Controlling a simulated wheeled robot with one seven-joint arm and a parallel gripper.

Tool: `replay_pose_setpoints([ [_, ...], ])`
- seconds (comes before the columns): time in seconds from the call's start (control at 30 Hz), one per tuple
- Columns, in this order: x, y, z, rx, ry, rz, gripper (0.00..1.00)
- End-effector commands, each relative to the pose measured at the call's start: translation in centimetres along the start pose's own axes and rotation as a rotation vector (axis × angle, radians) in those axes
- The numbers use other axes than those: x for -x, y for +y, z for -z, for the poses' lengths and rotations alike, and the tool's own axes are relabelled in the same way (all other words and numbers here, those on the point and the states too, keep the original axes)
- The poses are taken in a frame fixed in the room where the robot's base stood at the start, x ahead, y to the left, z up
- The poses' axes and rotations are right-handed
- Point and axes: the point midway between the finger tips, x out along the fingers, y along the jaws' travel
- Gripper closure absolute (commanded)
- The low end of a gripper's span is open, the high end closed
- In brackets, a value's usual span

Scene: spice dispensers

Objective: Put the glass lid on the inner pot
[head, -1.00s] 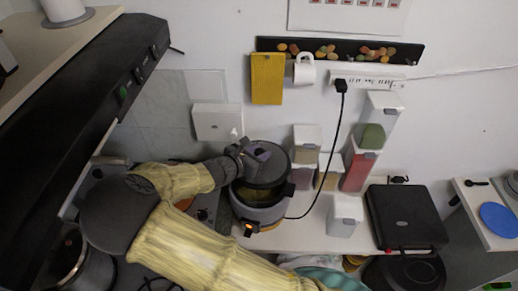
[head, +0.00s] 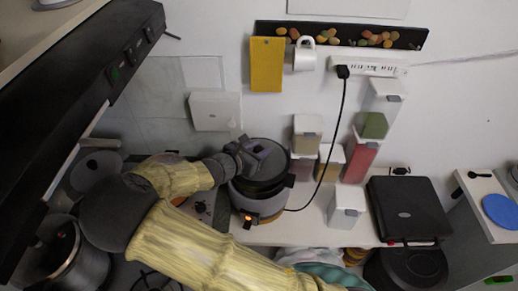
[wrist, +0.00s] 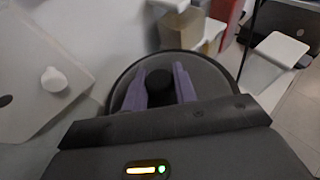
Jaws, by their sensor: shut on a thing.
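The dark round glass lid (head: 272,166) is over the mouth of the cooker (head: 258,204), which has a grey body and a lit orange display. My gripper (head: 257,150) is shut on the lid's knob and stays above the lid. In the wrist view the purple fingers (wrist: 158,84) stand on both sides of the black knob (wrist: 160,92), with the lid (wrist: 208,78) spread beneath. The inner pot is hidden under the lid. I cannot tell whether the lid rests fully on the rim or sits just above it.
Spice dispensers (head: 361,158) stand right of the cooker, against the wall. A black cable runs from the power strip (head: 362,66) down behind the cooker. A black appliance (head: 408,207) stands at the right. A white wall box (head: 215,111) is left of the cooker.

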Motion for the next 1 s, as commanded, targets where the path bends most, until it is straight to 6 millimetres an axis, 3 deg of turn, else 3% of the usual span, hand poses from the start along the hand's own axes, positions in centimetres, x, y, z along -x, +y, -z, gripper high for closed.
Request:
replay_pose_setpoints([
  [0.3, -1.1, 0.0, 2.5, -0.001, -0.001, 0.001, 1.00],
  [1.0, -1.3, 0.0, 2.9, -0.001, -0.001, 0.001, 1.00],
])
